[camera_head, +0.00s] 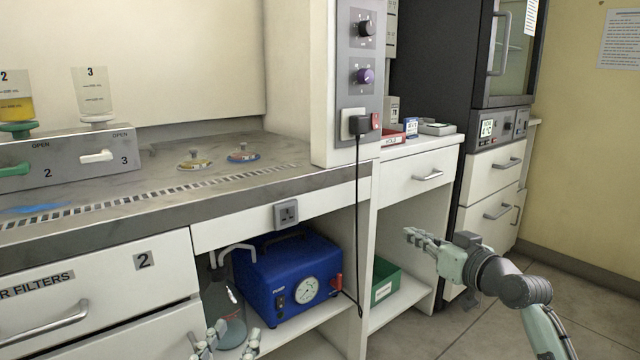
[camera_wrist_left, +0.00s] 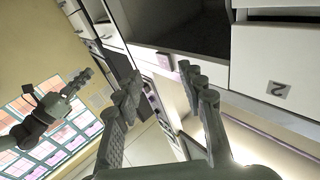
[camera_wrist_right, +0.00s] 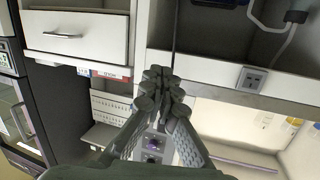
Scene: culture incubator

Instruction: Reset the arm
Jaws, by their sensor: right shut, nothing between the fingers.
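My right gripper (camera_head: 418,238) is in the air in front of the right-hand lower cabinet, pointing left. In the right wrist view its fingertips (camera_wrist_right: 162,82) meet with nothing between them. My left gripper (camera_head: 228,343) shows only in part at the bottom edge of the head view, in front of the lower shelf and the glass flask. In the left wrist view its fingers (camera_wrist_left: 165,85) stand apart with empty space between them. My right arm also shows in the left wrist view (camera_wrist_left: 48,118), well apart from the left gripper.
A blue pump (camera_head: 290,280) and a glass flask (camera_head: 229,312) stand on the lower shelf, beside a green box (camera_head: 384,280). The counter (camera_head: 120,185) holds two small dishes and a filter manifold (camera_head: 70,160). A dark incubator (camera_head: 445,60) stands at the right. Floor (camera_head: 590,300) is clear at right.

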